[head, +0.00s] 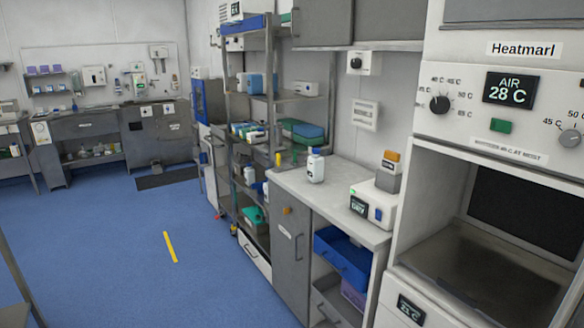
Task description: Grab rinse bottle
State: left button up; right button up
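Neither of my grippers is in the head view.
A white device (374,203) sits on the counter's right part. A warming cabinet (500,235) stands at the right. A metal shelf rack (272,100) holds several boxes. Blue bins (343,255) sit under the counter.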

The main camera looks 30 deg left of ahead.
aim_at(316, 162)
jog(key=i+j, duration=0.15)
jog(key=j, duration=0.25)
jog(key=i+j, duration=0.1)
jog(key=j, duration=0.25)
jog(key=i+j, duration=0.15)
jog(key=j, duration=0.25)
jog(key=i+j, duration=0.1)
jog(key=j, duration=0.25)
jog(key=i+j, duration=0.15)
jog(key=j, duration=0.25)
jog(key=i+j, duration=0.15)
jog(key=j, duration=0.2)
